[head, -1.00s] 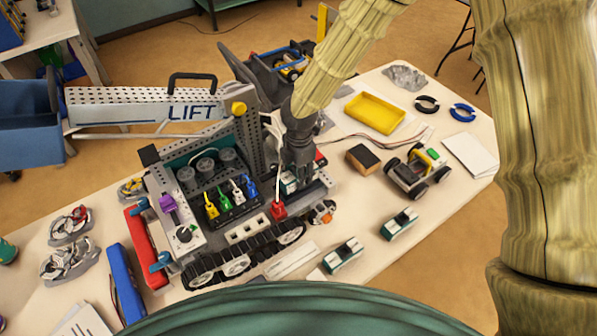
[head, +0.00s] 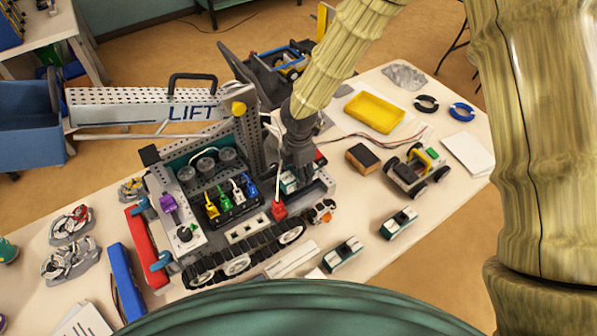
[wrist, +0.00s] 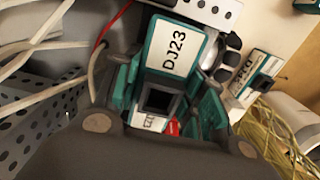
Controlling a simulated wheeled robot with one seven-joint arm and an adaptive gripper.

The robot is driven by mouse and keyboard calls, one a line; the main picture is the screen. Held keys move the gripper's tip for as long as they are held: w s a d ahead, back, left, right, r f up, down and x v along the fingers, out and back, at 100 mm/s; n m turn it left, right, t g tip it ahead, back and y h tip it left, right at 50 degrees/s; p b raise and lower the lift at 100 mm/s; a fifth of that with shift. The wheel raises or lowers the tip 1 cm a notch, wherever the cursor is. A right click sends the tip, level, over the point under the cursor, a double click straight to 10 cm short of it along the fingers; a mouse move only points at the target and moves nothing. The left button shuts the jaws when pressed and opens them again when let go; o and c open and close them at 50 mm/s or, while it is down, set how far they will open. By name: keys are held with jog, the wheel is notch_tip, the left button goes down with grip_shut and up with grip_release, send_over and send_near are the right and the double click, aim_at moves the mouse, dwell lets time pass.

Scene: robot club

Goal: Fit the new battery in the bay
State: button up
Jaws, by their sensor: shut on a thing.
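The tracked robot (head: 245,228) stands on the table, with its bay at its right end. My gripper (head: 297,176) points down at that end. It is shut on a teal and white battery (head: 289,184) whose label reads DJ23 in the wrist view (wrist: 172,62). A black block (wrist: 157,99) on it sits between my fingers. The battery is at the bay, but its lower part is hidden, so I cannot tell how deep it sits. A second, partly hidden label (wrist: 150,122) shows below the block. Two similar batteries lie on the table, one nearer (head: 343,255) and one farther right (head: 399,224).
A red connector (head: 279,209) and pale cables are close to the bay. The perforated upright (head: 245,145) and LIFT arm (head: 150,106) rise to the left. A small wheeled car (head: 413,174), a dark block (head: 362,158) and a yellow tray (head: 375,113) are on the right.

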jog(key=shift+f, duration=1.1)
dwell(1.9)
jog(key=shift+s+f, duration=0.25)
jog(key=shift+f, duration=0.15)
dwell(0.6)
jog(key=o, duration=1.4)
jog(key=shift+f, duration=0.1)
jog(key=shift+w, duration=0.15)
jog(key=shift+r, duration=0.25)
jog(key=shift+w+r+p, duration=0.1)
jog(key=shift+r+p, duration=0.25)
jog(key=shift+r, duration=0.05)
jog(key=shift+r+p, duration=2.45)
jog(key=shift+r, duration=0.65)
